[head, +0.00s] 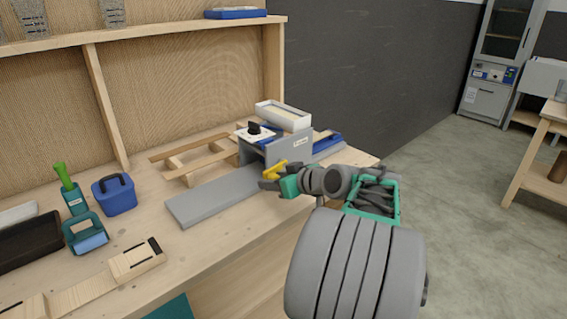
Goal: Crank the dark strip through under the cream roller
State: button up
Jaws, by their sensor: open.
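The grey roller machine (292,147) stands on the workbench, with a grey flat bed (212,195) reaching out to its front left. A yellow part (276,169), which looks like the crank's handle, shows at the machine's near side. My gripper (268,182) is open right at this yellow part. I cannot tell whether the fingers are around it or only beside it, or whether they touch it. I cannot make out the cream roller, which the housing may hide. I cannot make out the dark strip either.
A wooden frame (180,160) lies behind the bed. A blue box (114,195), a teal holder (84,236) and wooden pieces (136,259) occupy the bench's left.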

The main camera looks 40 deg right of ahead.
jog(key=shift+d+r, duration=0.15)
jog(key=shift+r, duration=0.25)
jog(key=s+b, duration=0.1)
jog(key=s, duration=0.7)
jog(key=shift+f, duration=0.35)
jog(key=w+a+g+p, duration=0.1)
jog(key=a, duration=0.1)
jog(key=w+a+p, duration=0.1)
jog(key=a, duration=0.2)
jog(key=w+a+g+y+p, duration=0.1)
jog(key=a+p, duration=0.1)
jog(key=a, duration=0.1)
jog(key=shift+w+a+r+n+g, duration=0.15)
jog(key=shift+w+n+g, duration=0.15)
jog(key=shift+w, duration=0.05)
jog(key=a+g+p, duration=0.1)
jog(key=a, duration=0.2)
jog(key=a+g+p, duration=0.1)
jog(key=a, duration=0.2)
jog(key=a+g+p, duration=0.1)
jog(key=a+p, duration=0.1)
jog(key=a, duration=0.2)
jog(key=shift+s+a, duration=0.1)
jog(key=shift+s, duration=0.2)
jog(key=s+a+g+h+p, duration=0.1)
jog(key=s+a+g+p, duration=0.3)
jog(key=s+a, duration=0.6)
jog(key=shift+a+r+m+p, duration=0.25)
jog(key=shift+r+m+p, duration=0.15)
jog(key=shift+p, duration=0.25)
